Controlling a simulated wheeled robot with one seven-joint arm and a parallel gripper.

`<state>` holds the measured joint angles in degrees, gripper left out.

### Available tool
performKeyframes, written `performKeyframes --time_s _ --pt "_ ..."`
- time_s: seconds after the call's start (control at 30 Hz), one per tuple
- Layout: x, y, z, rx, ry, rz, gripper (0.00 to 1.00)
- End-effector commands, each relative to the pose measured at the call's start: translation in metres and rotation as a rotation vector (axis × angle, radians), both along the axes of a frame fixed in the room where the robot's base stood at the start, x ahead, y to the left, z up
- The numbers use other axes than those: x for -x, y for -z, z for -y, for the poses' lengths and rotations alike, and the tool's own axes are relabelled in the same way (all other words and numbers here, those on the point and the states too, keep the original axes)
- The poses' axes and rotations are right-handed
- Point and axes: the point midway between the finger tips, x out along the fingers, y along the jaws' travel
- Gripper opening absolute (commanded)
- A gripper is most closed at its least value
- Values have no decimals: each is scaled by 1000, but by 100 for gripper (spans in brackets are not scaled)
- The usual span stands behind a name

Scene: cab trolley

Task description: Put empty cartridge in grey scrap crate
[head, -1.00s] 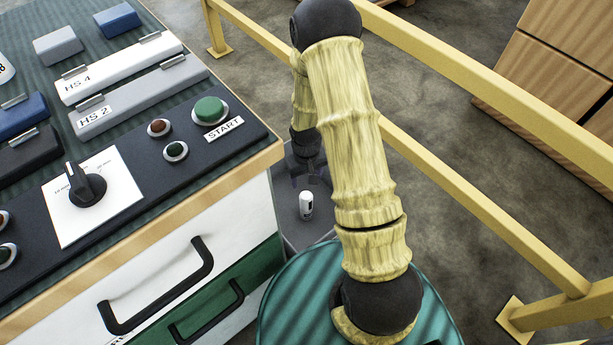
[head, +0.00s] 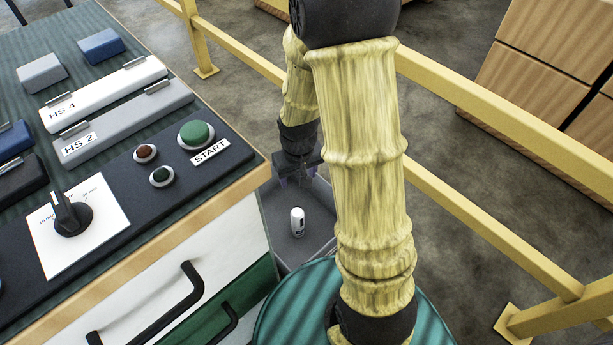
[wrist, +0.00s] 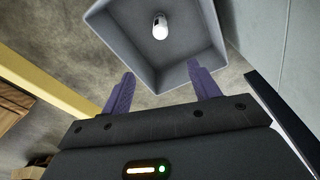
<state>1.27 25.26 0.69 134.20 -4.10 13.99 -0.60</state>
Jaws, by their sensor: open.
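The empty cartridge (head: 297,222) is a small white cylinder with a dark mark on its side. It is inside the grey scrap crate (head: 325,247), on the crate's floor beside the trolley. In the wrist view the cartridge (wrist: 160,27) also shows inside the crate (wrist: 193,70), away from the walls. My gripper (head: 297,178) is above the crate's far side in the head view. In the wrist view my gripper (wrist: 161,88) has its two purple fingers spread apart, with nothing between them. The cartridge is beyond the fingertips, apart from them.
The trolley (head: 170,270) with drawers and a control panel stands left of the crate. A yellow rail (head: 480,215) runs along the right, with brown boxes (head: 545,75) behind it. My arm hides part of the crate's right side in the head view.

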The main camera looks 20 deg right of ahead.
Motion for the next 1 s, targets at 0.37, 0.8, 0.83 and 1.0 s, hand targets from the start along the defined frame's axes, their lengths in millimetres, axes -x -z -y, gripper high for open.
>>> performKeyframes --time_s 0.37,0.8,0.83,1.0 --pt "65 -85 -6 -18 55 101 61" --pt "81 -96 -7 -25 65 117 61" --pt "81 -97 -7 -25 65 117 61" --pt "81 -111 -7 -25 65 117 61"
